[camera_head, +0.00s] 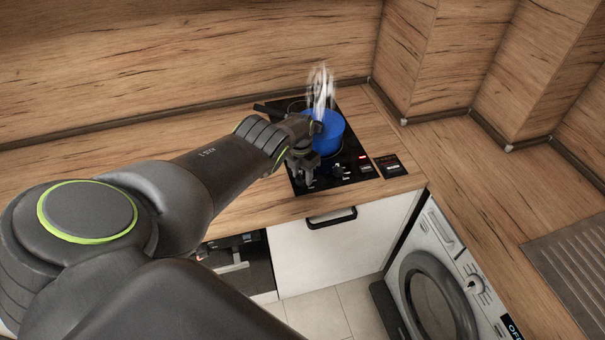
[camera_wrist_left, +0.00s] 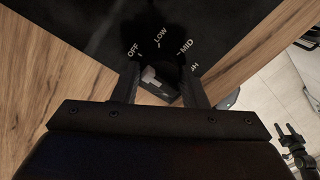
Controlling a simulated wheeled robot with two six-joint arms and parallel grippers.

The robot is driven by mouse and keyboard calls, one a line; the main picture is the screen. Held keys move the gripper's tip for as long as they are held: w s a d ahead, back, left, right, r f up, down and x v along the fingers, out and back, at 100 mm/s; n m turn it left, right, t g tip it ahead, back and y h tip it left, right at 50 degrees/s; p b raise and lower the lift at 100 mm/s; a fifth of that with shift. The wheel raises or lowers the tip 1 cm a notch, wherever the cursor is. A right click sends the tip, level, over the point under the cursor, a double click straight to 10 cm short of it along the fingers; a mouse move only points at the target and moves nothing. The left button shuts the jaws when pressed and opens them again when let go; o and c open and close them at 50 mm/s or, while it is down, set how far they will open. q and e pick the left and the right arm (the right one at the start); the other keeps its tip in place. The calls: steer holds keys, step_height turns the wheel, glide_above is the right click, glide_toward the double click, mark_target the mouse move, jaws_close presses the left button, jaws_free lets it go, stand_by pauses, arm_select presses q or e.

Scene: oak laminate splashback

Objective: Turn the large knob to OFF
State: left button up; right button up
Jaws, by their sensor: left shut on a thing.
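My left gripper (camera_head: 307,180) reaches over the front left of the black cooktop (camera_head: 352,178). In the left wrist view its two fingers (camera_wrist_left: 162,88) are shut on the dark large knob (camera_wrist_left: 168,72), one on each side. Printed around the knob are OFF (camera_wrist_left: 133,49), LOW (camera_wrist_left: 160,35), MID (camera_wrist_left: 186,47) and a partly hidden label at the right. A pale patch shows on the knob's left part, but I cannot tell where its pointer stands. A dark jointed part (camera_wrist_left: 295,145) at the lower right looks like my right gripper; its jaws are unclear.
A blue pot (camera_head: 328,132) stands on the cooktop behind my gripper, with white steam (camera_head: 320,88) above it. A smaller knob (camera_head: 339,169) is to the right. A dark panel (camera_head: 390,166) lies beside the cooktop. A washing machine (camera_head: 432,285) stands below the counter.

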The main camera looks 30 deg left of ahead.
stand_by(0.4)
arm_select(q)
steer(key=o, duration=1)
steer(key=shift+c, duration=0.2)
